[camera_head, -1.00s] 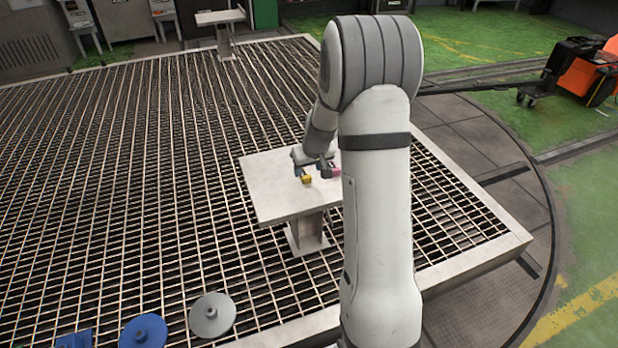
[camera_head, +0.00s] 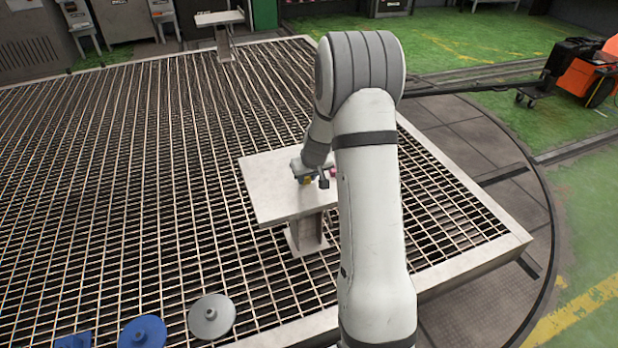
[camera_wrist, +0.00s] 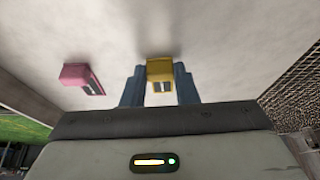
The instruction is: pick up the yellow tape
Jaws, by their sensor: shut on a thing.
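The yellow tape (camera_wrist: 160,70) sits between the two fingers of my gripper (camera_wrist: 160,88) in the wrist view. My gripper is shut on it. In the head view the yellow tape (camera_head: 306,181) shows as a small patch under my gripper (camera_head: 312,180), over the small white table (camera_head: 270,205). I cannot tell whether the tape touches the tabletop. My gripper hides part of it in the head view.
A pink tape-like item (camera_wrist: 82,77) lies on the tabletop to the left of my gripper in the wrist view. In the head view it shows (camera_head: 333,172) just right of my gripper. The left and front of the tabletop are clear. Grating (camera_head: 130,200) surrounds the table.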

